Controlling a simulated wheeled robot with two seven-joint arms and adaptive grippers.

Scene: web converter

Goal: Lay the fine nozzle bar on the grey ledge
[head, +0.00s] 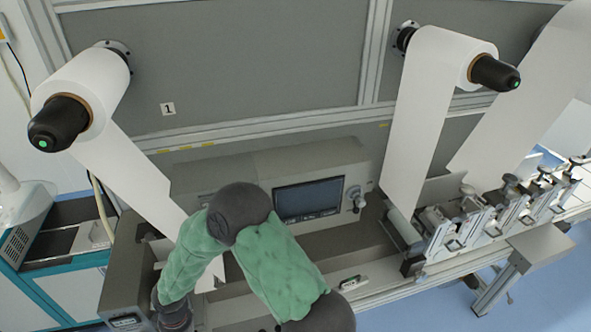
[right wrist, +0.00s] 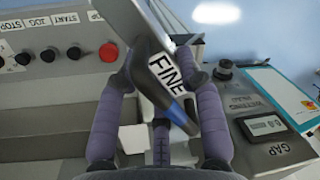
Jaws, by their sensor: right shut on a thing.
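In the head view my green-sleeved right arm reaches to the lower left, and the right gripper (head: 174,314) is partly cut off by the bottom edge; the bar cannot be made out there. A flat grey ledge (head: 541,244) on a post stands at the right, far from this gripper. My left gripper is not in view.
Beside the bar are a panel with a red button (right wrist: 108,53) and a GAP box with a small display (right wrist: 265,125). White rolls (head: 88,82) hang above, their webs running down.

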